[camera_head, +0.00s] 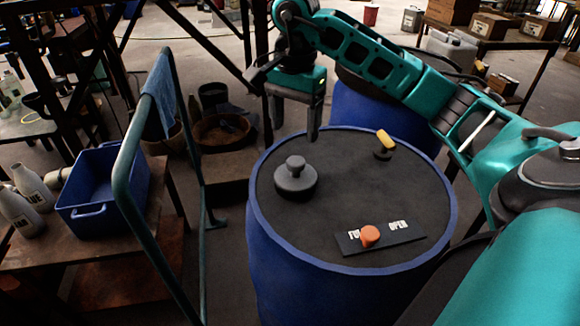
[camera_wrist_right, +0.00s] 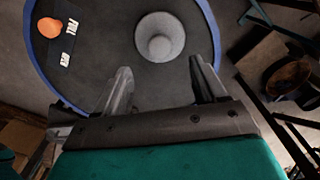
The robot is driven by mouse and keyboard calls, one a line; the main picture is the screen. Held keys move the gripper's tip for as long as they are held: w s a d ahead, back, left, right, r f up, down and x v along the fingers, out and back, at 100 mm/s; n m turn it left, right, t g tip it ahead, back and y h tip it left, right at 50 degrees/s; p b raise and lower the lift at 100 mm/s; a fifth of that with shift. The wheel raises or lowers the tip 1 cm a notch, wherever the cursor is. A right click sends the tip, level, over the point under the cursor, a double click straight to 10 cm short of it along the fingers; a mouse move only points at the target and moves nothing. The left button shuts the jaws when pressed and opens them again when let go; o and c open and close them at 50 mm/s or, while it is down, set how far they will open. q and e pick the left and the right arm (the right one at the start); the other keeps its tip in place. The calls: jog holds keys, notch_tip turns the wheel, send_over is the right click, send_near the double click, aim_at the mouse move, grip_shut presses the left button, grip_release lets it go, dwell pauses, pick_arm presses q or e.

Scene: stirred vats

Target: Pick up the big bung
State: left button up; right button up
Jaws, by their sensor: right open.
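The big bung (camera_head: 295,178) is a dark grey round plug with a knob on top. It sits upright on the dark lid (camera_head: 350,190) of a blue drum, left of the lid's middle. In the right wrist view the bung (camera_wrist_right: 160,38) shows from above, beyond the fingertips. My right gripper (camera_head: 296,125) is above and behind the bung in the head view, fingers pointing down, apart from it. In the wrist view the right gripper (camera_wrist_right: 160,75) is open and empty. My left gripper is not in view.
The lid also bears a small plug with a yellow handle (camera_head: 384,138) and a black plate (camera_head: 408,232) with an orange knob (camera_head: 370,235) and lettering. A green rail (camera_head: 125,170) stands left of the drum. A blue crate (camera_head: 80,215) and grey bottles (camera_head: 30,185) stand on the left bench.

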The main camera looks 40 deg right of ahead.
aim_at(295, 161)
notch_tip(295, 161, down, 10)
jog(key=shift+f+b, duration=0.2)
jog(key=shift+b, duration=0.4)
jog(key=shift+c, duration=0.5)
jog(key=c, duration=1.1)
